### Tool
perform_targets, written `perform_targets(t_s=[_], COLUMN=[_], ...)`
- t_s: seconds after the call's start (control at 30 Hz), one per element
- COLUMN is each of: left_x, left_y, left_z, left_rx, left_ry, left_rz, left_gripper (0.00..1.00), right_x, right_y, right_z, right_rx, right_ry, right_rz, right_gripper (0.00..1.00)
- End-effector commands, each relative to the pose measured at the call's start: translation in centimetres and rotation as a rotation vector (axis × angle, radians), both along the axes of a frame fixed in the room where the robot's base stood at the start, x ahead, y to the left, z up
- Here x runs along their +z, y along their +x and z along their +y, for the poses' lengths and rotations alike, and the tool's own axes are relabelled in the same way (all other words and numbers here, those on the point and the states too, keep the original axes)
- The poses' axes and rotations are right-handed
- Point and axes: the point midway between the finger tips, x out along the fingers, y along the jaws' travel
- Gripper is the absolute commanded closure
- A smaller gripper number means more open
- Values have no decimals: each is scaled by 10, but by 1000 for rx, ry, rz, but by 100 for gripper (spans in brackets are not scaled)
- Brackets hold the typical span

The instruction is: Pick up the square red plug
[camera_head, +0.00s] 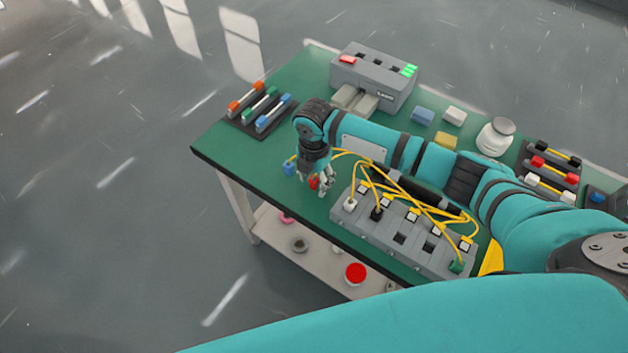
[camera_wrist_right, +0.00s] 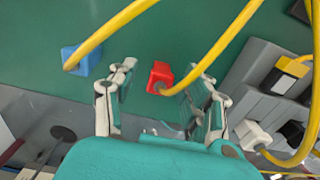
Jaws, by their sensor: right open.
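The square red plug (camera_head: 313,183) lies on the green table near its front edge, with a yellow cable attached. In the right wrist view the red plug (camera_wrist_right: 160,75) shows between the two fingers, closer to the right one. My right gripper (camera_head: 316,187) is open and points down over the plug; it also shows in the wrist view (camera_wrist_right: 164,82). I cannot tell whether a finger touches the plug. A blue plug (camera_wrist_right: 80,58) with a yellow cable lies just left of the gripper; it shows in the head view too (camera_head: 289,167). My left gripper is not in view.
A grey socket strip (camera_head: 400,238) with several plugs and tangled yellow cables stands right of the gripper. A grey machine (camera_head: 375,75) and a rack of coloured bars (camera_head: 260,107) are at the back. A white jar (camera_head: 496,138) stands farther right.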

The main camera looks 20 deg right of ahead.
Motion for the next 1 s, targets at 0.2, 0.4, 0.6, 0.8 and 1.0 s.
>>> perform_targets(t_s=[0.2, 0.4, 0.6, 0.8, 1.0], left_x=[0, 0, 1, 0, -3], left_y=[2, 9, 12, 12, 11], left_z=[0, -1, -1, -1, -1], left_rx=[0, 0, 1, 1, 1], left_ry=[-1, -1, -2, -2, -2], left_rz=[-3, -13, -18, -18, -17], left_gripper=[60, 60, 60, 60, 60], right_x=[0, 0, 1, 6, 40], right_y=[0, 0, 0, 1, 2], right_z=[0, 0, 0, 0, 0], right_rx=[0, 0, 0, 0, 0], right_ry=[0, 0, 0, 1, 2], right_rz=[0, 0, 0, -1, -5], right_gripper=[62, 88, 100, 100, 100])
